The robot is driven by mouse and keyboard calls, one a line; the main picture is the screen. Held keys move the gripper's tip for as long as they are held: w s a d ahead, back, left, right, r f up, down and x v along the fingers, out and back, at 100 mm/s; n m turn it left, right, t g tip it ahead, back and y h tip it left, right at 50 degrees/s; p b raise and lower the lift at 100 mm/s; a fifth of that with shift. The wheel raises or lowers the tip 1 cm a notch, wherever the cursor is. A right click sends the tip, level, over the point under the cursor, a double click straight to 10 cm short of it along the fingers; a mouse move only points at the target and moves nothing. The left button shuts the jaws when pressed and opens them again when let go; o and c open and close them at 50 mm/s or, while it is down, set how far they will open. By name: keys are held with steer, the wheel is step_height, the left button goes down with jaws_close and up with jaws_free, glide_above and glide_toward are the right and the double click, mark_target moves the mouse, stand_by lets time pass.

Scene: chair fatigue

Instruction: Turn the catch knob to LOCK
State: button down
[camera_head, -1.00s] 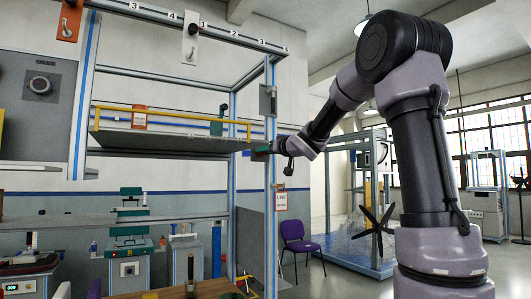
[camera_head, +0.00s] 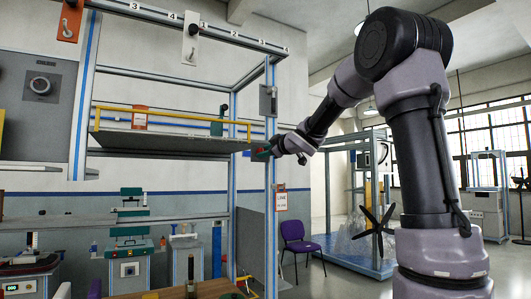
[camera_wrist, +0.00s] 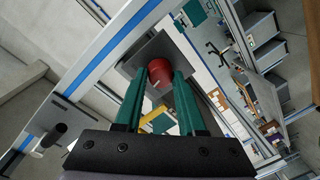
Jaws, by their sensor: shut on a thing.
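A red round knob (camera_wrist: 159,72) sits on a square grey plate (camera_wrist: 133,64) on the frame post in the wrist view. My gripper (camera_wrist: 160,88) has its two green fingers on either side of the knob, shut on it. A small light mark shows on the knob's side; its lettering, if any, cannot be read. In the head view my gripper (camera_head: 264,152) is at the upright post (camera_head: 270,190), right of the shelf, and a bit of red shows there. My fingers hide part of the knob.
A grey shelf (camera_head: 165,143) with a yellow rail (camera_head: 170,114) is left of my gripper. A grey box with a dial (camera_head: 40,85) is at far left. A black handle (camera_wrist: 52,135) juts from the frame in the wrist view. A purple chair (camera_head: 297,235) stands beyond the post.

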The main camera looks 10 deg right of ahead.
steer(key=n, duration=0.6)
steer(key=shift+h, duration=0.3)
steer(key=shift+f+n, duration=0.1)
steer(key=shift+n, duration=0.2)
steer(key=c, duration=0.5)
jaws_free()
steer(key=shift+s, duration=0.1)
steer(key=v, duration=1)
steer(key=shift+s, duration=0.35)
